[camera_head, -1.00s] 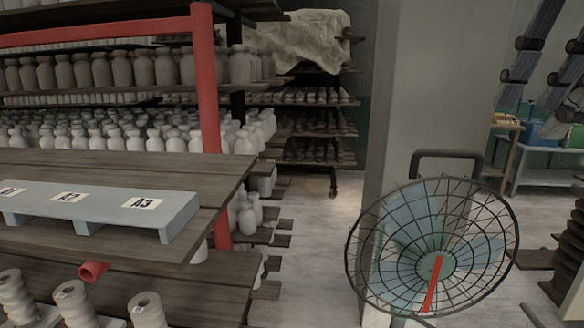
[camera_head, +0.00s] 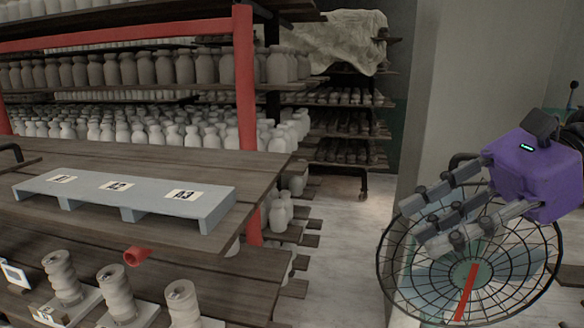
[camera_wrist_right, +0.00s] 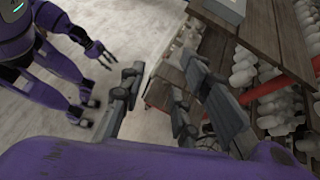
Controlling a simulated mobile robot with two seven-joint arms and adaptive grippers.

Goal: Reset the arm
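My right gripper (camera_head: 440,215) is at the right of the head view, a purple wrist with grey jointed fingers pointing left. It is in the air in front of the wire fan. In the right wrist view the fingers (camera_wrist_right: 160,100) are spread apart with nothing between them, so it is open and empty. My left gripper does not show in the head view. Purple parts of my own body with small dark fingers (camera_wrist_right: 100,52) show at the left of the right wrist view; their grip state is unclear.
A wooden shelf table (camera_head: 262,165) holds a grey rack (camera_head: 150,190) labelled A1 to A3. Below are several ribbed clay pieces (camera_head: 115,290) and a red tube (camera_head: 138,256). Pale bottles (camera_head: 175,135) fill shelves behind. The fan (camera_head: 470,272) stands at right. Floor (camera_head: 345,225) between is clear.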

